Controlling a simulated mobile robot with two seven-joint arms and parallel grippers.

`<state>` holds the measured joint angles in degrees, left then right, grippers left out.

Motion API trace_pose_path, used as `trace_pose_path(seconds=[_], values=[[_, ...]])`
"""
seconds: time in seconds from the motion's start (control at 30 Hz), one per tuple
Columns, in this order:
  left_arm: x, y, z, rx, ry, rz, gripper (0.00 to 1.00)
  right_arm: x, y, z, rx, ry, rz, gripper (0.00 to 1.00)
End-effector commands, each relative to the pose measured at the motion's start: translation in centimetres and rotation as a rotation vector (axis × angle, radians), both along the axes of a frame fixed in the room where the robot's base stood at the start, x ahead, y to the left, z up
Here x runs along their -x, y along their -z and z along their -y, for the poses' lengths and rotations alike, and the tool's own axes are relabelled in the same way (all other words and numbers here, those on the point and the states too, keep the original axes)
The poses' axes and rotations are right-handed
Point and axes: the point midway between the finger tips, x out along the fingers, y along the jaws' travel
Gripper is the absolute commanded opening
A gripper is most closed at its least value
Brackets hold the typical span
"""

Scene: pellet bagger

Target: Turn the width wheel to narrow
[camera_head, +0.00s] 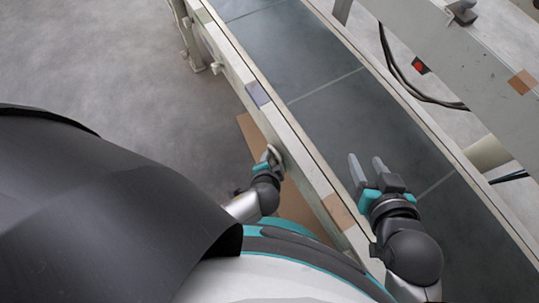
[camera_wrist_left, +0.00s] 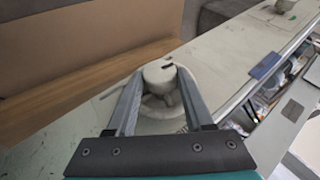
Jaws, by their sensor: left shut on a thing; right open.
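The width wheel (camera_wrist_left: 187,88) is a pale grey disc with a rounded knob (camera_wrist_left: 157,71) bearing a dark mark, on the side rail of the conveyor in the left wrist view. In the head view the wheel (camera_head: 275,155) is small and partly hidden by my left gripper (camera_head: 268,160). In the left wrist view the fingers of my left gripper (camera_wrist_left: 160,76) are shut on the wheel's knob, one on each side. My right gripper (camera_head: 366,160) is open and empty over the dark conveyor belt, apart from the wheel.
The conveyor belt (camera_head: 325,75) runs diagonally, bordered by a pale side rail (camera_head: 310,173) with coloured patches. A pale beam (camera_head: 490,72) with a red button (camera_head: 420,66) and black cables stands beyond it. Grey floor (camera_head: 110,80) is clear at the left.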

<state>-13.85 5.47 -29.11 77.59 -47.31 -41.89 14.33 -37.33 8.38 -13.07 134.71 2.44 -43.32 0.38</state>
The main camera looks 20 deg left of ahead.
Motion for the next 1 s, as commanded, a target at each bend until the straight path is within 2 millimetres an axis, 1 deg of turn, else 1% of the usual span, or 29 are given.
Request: trace_pose_path(seconds=[0.2, 0.57, 0.6, 0.7, 1.0], values=[[0.08, 0.10, 0.07, -0.008, 0.000, 0.007, 0.00, -0.15, -0.07, -0.39, -0.016, -0.003, 0.028, 0.50], [0.08, 0.08, 0.07, -0.009, 0.000, 0.007, 0.00, -0.17, -0.12, -0.42, -0.017, -0.004, 0.031, 0.50], [0.07, 0.07, 0.06, -0.009, 0.000, 0.007, 0.55, -0.17, -0.12, -0.42, -0.017, -0.004, 0.031, 0.50], [0.06, 0.07, 0.06, -0.010, 0.000, 0.008, 0.64, -0.18, -0.13, -0.44, -0.017, -0.004, 0.031, 0.50], [0.01, -0.04, 0.00, -0.011, 0.000, 0.009, 0.64, -0.09, -0.05, -0.25, -0.010, -0.003, 0.020, 0.50]])
